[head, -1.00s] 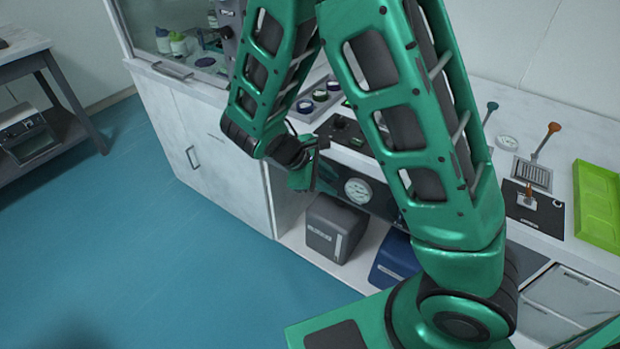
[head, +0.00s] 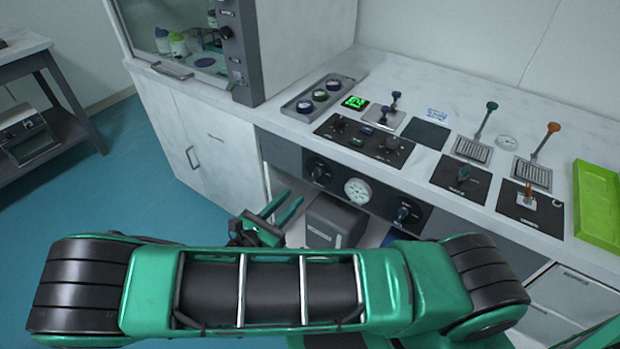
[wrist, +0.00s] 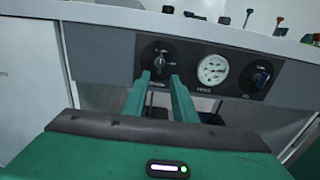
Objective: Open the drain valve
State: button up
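The labels are too small to read, so I cannot tell which control is the drain valve. My gripper (head: 292,197) is open and empty, in front of the panel's left part. In the wrist view, its two fingertips (wrist: 159,77) point up toward the left knob (wrist: 161,56) with a gap between them.
The worktop holds a black control plate (head: 365,140), several levers and a green tray (head: 597,205). A grey box (head: 335,222) stands in the open bay below the panel. A cabinet door (head: 215,165) is left of the bay. Open floor (head: 150,200) lies at the left.

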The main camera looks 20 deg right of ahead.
aim_at(315, 175)
jog(key=x, duration=1)
jog(key=shift+w+d, duration=0.2)
jog(key=shift+d, duration=0.1)
jog(key=shift+c, duration=0.5)
grip_shut()
